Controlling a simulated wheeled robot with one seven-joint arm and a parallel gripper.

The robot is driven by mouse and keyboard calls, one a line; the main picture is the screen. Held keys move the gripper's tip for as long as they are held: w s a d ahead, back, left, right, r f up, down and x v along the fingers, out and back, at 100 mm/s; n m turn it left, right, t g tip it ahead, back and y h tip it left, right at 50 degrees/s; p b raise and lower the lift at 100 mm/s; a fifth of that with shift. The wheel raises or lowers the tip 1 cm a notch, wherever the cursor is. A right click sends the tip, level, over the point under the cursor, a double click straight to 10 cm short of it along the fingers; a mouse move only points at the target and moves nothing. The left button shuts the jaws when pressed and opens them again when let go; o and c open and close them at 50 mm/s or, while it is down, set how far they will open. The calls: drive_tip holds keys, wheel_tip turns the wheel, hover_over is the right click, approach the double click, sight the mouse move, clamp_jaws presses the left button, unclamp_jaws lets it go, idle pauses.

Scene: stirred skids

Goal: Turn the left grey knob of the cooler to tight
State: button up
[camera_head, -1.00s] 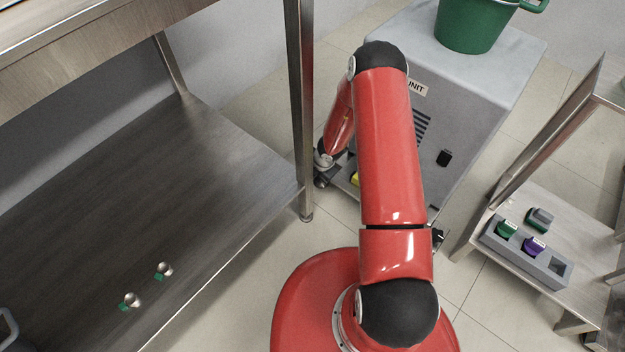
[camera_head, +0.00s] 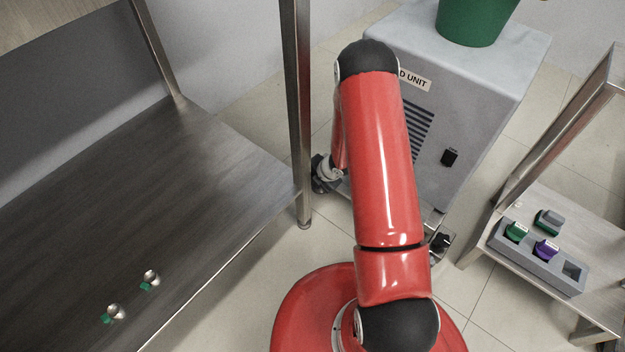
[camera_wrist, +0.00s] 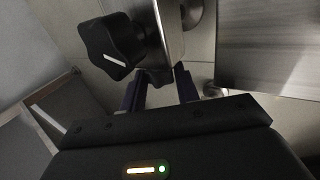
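The cooler (camera_head: 470,115) is a pale grey box with a label ending in "UNIT", behind my arm in the head view. In the wrist view, a dark lobed knob (camera_wrist: 112,44) with a white line sits beside a metal plate (camera_wrist: 172,25). A second dark knob (camera_wrist: 158,76) shows in part below that plate, around the line of my fingertips. My gripper (camera_wrist: 160,80) has its two fingers apart, with a gap between them. I cannot tell whether they touch the second knob. In the head view my arm hides the cooler's lower left front.
A steel table leg (camera_head: 303,110) stands close left of my arm, with a lower shelf (camera_head: 130,200) beyond it. A black knob-like part (camera_head: 441,241) is right of my arm. A low rack (camera_head: 540,262) with coloured knobs stands at right. A green bucket (camera_head: 475,20) is on the cooler.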

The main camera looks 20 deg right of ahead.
drive_tip(key=o, duration=0.4)
drive_tip(key=shift+o, duration=0.2)
drive_tip(key=p+v, duration=0.2)
drive_tip(key=v, duration=0.5)
drive_tip(key=shift+s+d+r, duration=0.15)
drive_tip(key=shift+s+r, duration=0.05)
drive_tip(key=shift+r, duration=0.1)
